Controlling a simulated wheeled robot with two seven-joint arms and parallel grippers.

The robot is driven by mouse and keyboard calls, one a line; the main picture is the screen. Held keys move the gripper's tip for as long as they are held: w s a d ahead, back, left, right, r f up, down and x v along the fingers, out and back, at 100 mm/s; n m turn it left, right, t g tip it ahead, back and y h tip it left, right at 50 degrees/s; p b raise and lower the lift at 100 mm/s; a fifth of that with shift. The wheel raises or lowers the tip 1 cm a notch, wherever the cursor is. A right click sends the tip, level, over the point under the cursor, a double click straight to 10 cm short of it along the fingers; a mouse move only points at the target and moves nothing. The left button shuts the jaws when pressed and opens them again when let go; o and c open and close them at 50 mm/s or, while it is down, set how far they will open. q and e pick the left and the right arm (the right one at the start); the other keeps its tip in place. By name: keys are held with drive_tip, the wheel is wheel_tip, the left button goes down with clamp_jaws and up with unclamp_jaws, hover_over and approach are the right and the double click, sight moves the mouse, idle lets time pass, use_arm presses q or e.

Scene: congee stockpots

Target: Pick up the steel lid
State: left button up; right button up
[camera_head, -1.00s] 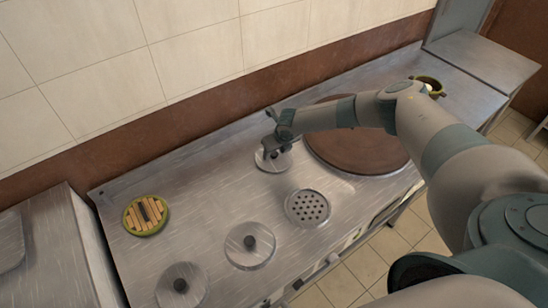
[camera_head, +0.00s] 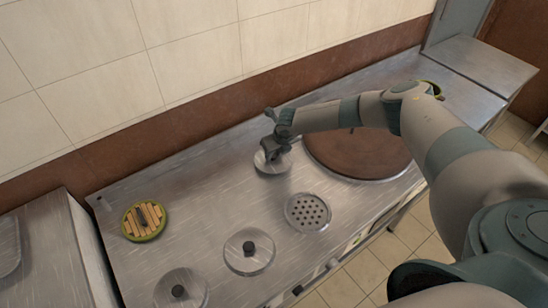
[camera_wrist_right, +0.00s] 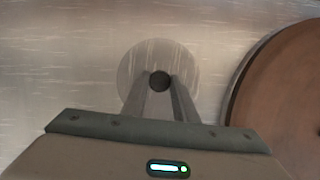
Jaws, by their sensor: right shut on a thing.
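A small round steel lid (camera_head: 267,166) with a dark knob is near the back of the steel counter, left of the large brown round cover. My right gripper (camera_head: 275,153) is over it, shut on its knob. In the right wrist view the lid (camera_wrist_right: 150,58) is a pale disc, and the two fingers (camera_wrist_right: 160,84) close on the dark knob at its middle. Whether the lid touches the counter is hard to tell. My left gripper is not in view.
The brown round cover (camera_head: 360,155) lies right of the held lid. A perforated steel disc (camera_head: 307,212), two more knobbed steel lids (camera_head: 248,265) (camera_head: 195,285) and a slatted yellow-green lid (camera_head: 133,226) are on the counter (camera_head: 200,200). A tiled wall (camera_head: 200,60) stands behind.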

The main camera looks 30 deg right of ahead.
wheel_tip(320, 180, up, 2)
drive_tip(key=shift+d+r+b, duration=0.15)
drive_tip(key=shift+r+b, duration=0.05)
drive_tip(key=shift+b, duration=0.35)
drive_tip(key=s+d+r+b, duration=0.3)
drive_tip(key=d+r, duration=0.4)
drive_tip(key=d, duration=0.3)
drive_tip(key=shift+s+d, duration=0.35)
drive_tip(key=shift+s, duration=0.1)
